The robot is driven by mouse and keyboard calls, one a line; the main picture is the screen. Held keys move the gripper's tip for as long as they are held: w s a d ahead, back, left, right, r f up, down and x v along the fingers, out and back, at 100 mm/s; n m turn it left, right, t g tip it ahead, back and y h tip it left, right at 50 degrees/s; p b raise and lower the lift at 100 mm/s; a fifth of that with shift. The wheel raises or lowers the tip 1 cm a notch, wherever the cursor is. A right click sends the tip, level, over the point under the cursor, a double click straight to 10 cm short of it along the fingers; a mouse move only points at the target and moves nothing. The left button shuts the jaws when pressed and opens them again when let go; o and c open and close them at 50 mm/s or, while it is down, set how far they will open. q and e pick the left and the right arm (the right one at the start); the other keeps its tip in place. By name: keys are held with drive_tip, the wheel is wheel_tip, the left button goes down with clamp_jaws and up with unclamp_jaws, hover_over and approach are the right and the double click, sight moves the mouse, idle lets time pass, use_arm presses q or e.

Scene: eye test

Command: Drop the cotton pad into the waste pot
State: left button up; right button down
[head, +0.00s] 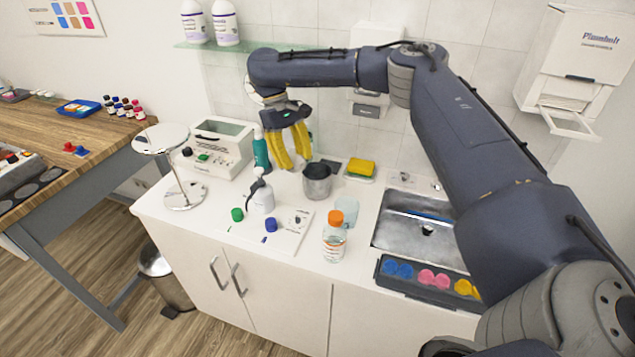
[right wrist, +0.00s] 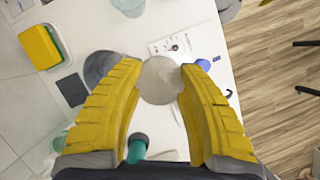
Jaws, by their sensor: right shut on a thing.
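My right gripper (head: 294,163) has yellow fingers and hangs over the back of the white counter, left of the waste pot and above its rim. In the right wrist view, its fingers (right wrist: 160,76) are shut on a round, pale grey-beige cotton pad (right wrist: 160,80), held between the tips. I cannot make out the pad in the head view. The waste pot (head: 317,184) is a small grey metal pot standing upright on the counter. In the right wrist view the pot (right wrist: 99,67) shows beside the pad, partly hidden by a finger. My left gripper is not in view.
An orange-capped bottle (head: 335,238) stands in front of the pot. A yellow sponge (head: 361,168) lies right of it, near the sink (head: 412,240). A white device (head: 218,147) stands left.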

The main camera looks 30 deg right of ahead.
drive_tip(key=w+d+r+n+t+h, duration=0.1)
drive_tip(key=w+d+r+n+h, duration=0.2)
drive_tip(key=d+n, duration=0.6)
drive_tip(key=shift+w+d+f+m, duration=0.1)
drive_tip(key=shift+d+f+m, duration=0.25)
drive_tip(key=shift+f, duration=0.6)
drive_tip(key=shift+w+d+f+m, duration=0.1)
drive_tip(key=shift+d+f+m, duration=0.15)
drive_tip(key=shift+f, duration=0.7)
drive_tip(key=shift+w+d+f+m, duration=0.1)
drive_tip(key=shift+d+f+m, duration=0.25)
drive_tip(key=shift+f, duration=0.6)
drive_tip(key=shift+a, duration=0.1)
drive_tip(key=c, duration=0.8)
unclamp_jaws()
drive_tip(key=shift+c, duration=0.2)
drive_tip(key=v, duration=1.2)
drive_tip(key=shift+s+d+t+y, duration=0.2)
drive_tip(key=shift+d+t+y, duration=0.05)
drive_tip(key=shift+t+y, duration=0.05)
drive_tip(key=shift+r, duration=0.1)
